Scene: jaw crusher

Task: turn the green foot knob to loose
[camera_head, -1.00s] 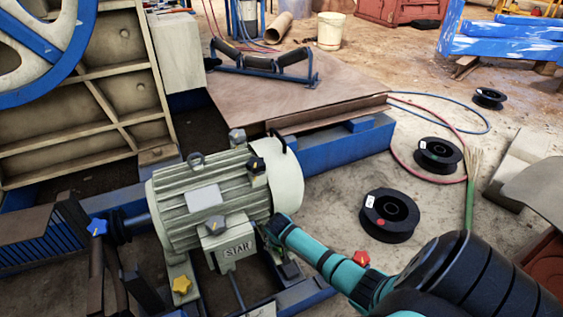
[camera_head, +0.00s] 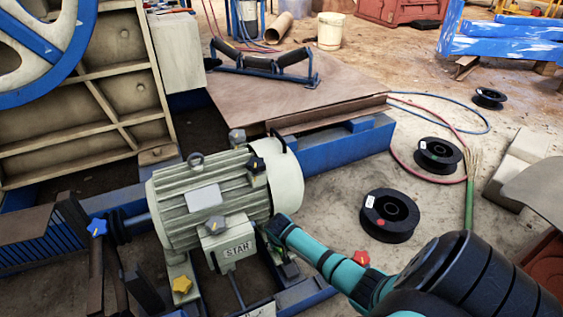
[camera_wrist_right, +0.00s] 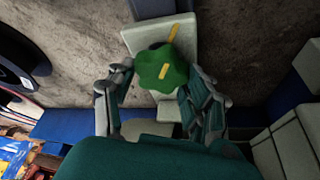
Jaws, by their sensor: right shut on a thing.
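The green foot knob (camera_wrist_right: 155,66) shows in the right wrist view, a lobed knob on a pale plate (camera_wrist_right: 185,47). It has a short yellow mark on its face, and a yellow stripe (camera_wrist_right: 174,32) lies on the plate just above it. My right gripper (camera_wrist_right: 163,85) is shut on the knob, one finger on each side. In the head view my right gripper (camera_head: 283,250) is low at the right foot of the pale electric motor (camera_head: 180,200); the green knob cannot be made out there. My left gripper is not in view.
A yellow knob (camera_head: 181,285), a blue knob (camera_head: 97,227) and a red knob (camera_head: 361,258) stand around the motor. Its front box (camera_head: 228,247) is close to my right gripper. A blue frame beam (camera_head: 350,148) runs behind. Black spools (camera_head: 389,215) lie on the floor at right.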

